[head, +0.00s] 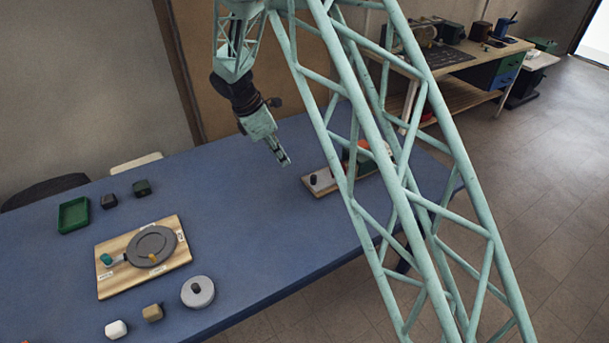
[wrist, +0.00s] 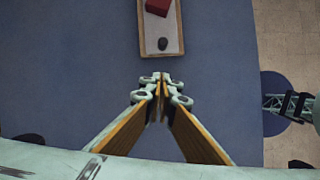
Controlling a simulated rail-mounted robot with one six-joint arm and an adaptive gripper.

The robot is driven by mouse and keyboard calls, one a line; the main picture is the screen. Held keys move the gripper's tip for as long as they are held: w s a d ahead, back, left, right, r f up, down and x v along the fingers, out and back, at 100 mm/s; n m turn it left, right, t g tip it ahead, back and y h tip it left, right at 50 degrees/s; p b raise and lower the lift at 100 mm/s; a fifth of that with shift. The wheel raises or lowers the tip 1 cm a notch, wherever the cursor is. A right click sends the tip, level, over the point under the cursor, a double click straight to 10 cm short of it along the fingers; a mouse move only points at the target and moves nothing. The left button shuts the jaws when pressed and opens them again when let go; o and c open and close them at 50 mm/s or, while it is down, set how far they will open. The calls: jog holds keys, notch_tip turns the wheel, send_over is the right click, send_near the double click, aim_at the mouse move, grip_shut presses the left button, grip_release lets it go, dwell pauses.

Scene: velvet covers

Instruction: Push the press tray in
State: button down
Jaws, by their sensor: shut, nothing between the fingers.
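The press tray (head: 322,184) is a pale grey slab with a dark knob, on a wooden base (head: 326,192) right of centre in the head view. Behind it stands the press body, partly hidden by my lattice arm; red and green show there. In the wrist view the tray (wrist: 152,36) and its dark knob lie at the top centre, in front of a red block (wrist: 158,7). The tray sticks out from the block toward my gripper. My gripper (head: 286,161) is shut and empty, above the blue table, left of the tray and apart from it. Its fingertips (wrist: 161,80) meet below the knob in the wrist view.
On the blue table (head: 240,210), a wooden board with a grey disc (head: 153,243) lies at left. Around it are a green tray (head: 73,215), a round grey weight (head: 197,292) and several small blocks. The table between the board and the press is clear.

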jog(key=shift+f, duration=0.3)
jog(key=b+x, duration=0.1)
jog(key=x, duration=0.8)
jog(key=shift+w+d+f, duration=0.1)
jog(key=shift+w+d+f+b, duration=0.1)
jog(key=shift+w+d+b, duration=0.1)
jog(key=shift+d, duration=0.4)
jog(key=shift+w+d+f+b, duration=0.1)
jog(key=shift+d+b, duration=0.1)
jog(key=shift+d, duration=0.45)
jog(key=shift+w+d, duration=0.2)
jog(key=shift+d, duration=0.55)
jog(key=shift+w, duration=0.1)
